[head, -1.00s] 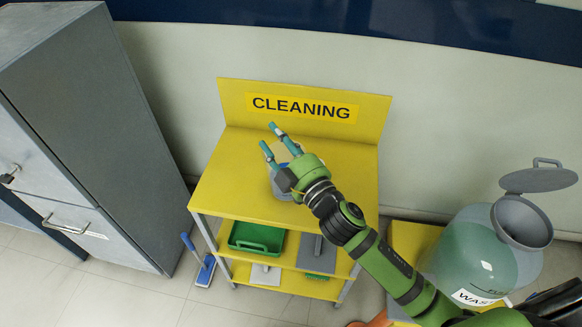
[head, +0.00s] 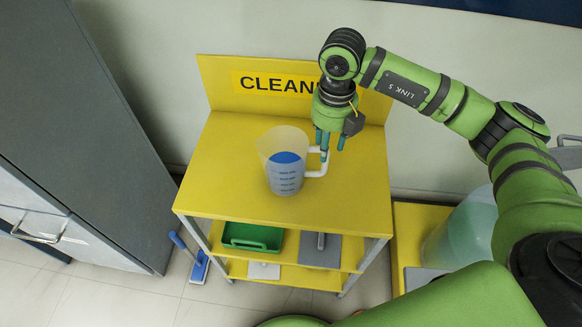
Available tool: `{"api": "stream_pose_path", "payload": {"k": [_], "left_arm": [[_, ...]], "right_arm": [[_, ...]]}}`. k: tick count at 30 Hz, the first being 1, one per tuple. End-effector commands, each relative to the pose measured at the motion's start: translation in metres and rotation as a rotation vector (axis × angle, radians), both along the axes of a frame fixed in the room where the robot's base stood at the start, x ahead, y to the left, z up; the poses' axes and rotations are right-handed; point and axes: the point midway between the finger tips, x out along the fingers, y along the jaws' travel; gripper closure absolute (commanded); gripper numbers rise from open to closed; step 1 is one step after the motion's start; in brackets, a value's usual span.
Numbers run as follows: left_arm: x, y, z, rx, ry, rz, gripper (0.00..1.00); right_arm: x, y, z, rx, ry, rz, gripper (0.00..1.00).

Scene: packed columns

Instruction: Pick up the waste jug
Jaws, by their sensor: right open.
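The waste jug (head: 284,170) is a translucent measuring jug with blue content and scale marks. It stands upright on the yellow top of the cleaning cart (head: 230,190). Its white handle (head: 318,170) points right. My right gripper (head: 331,143) points down at the handle's upper part, with its teal fingers apart. I cannot tell whether the fingers are around the handle or just behind it; the jug is still on the cart. My left gripper is not in view.
A yellow CLEANING sign board (head: 225,85) rises behind the cart top. Lower shelves hold a green tray (head: 252,237) and a grey dustpan-like item (head: 320,250). A large waste container (head: 460,232) stands at right, a grey cabinet (head: 100,130) at left.

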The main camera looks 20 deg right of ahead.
Motion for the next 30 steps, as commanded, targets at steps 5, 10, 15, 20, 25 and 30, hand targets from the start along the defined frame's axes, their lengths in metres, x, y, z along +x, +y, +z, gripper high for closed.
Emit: {"api": "stream_pose_path", "payload": {"k": [5,10,15,20,25,30], "left_arm": [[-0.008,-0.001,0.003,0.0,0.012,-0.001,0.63],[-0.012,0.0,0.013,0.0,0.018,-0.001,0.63],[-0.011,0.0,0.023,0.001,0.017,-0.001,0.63],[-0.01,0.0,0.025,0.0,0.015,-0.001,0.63],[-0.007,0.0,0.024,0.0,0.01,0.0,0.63],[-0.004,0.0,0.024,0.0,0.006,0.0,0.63]], "right_arm": [[0.0,-0.002,-0.013,-0.006,0.003,-0.004,0.57],[0.001,-0.002,-0.031,-0.004,0.005,-0.002,0.57],[0.003,-0.002,-0.058,-0.003,0.005,-0.001,0.57],[0.003,-0.002,-0.072,-0.002,0.001,0.0,0.57],[0.003,-0.002,-0.073,-0.002,0.0,0.0,0.57],[0.003,-0.002,-0.073,-0.002,0.0,0.0,1.0]]}}
